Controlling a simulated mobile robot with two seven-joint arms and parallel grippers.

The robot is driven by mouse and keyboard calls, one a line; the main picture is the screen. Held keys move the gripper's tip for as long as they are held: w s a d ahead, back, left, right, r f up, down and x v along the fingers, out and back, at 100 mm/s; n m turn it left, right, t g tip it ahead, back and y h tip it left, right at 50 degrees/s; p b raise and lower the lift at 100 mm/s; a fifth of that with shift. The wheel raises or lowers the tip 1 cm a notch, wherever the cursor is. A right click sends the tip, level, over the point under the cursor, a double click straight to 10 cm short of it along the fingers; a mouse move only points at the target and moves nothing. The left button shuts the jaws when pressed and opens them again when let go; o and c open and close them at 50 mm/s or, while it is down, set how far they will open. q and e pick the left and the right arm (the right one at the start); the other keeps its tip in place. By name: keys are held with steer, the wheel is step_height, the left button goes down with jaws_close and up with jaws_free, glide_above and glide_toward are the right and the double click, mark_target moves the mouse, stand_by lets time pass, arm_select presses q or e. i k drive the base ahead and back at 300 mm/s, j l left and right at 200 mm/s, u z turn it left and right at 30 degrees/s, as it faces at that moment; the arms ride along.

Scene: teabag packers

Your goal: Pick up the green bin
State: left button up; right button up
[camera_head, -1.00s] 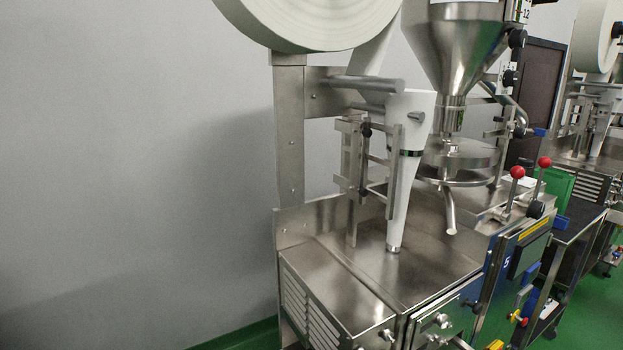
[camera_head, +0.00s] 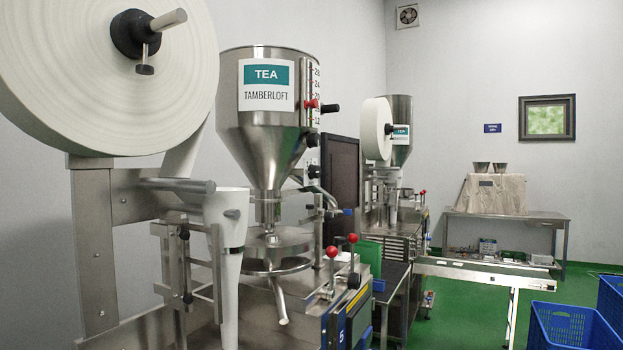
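A green, flat-sided object (camera_head: 370,256) shows beside the near packing machine, behind its red-knobbed levers. It looks like a bin, but only part of its side is visible, so I cannot tell its full shape. The machine's lever and corner hide some of it. A dark surface (camera_head: 392,276) lies just in front and to the right of it. Neither of my grippers is in view.
The near machine with its TEA hopper (camera_head: 268,115) and large paper roll (camera_head: 60,75) fills the left. Blue crates (camera_head: 572,330) stand at the lower right. Green floor (camera_head: 455,325) is open between them.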

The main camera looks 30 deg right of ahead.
mark_target(369, 252)
steer(key=z, duration=1.35)
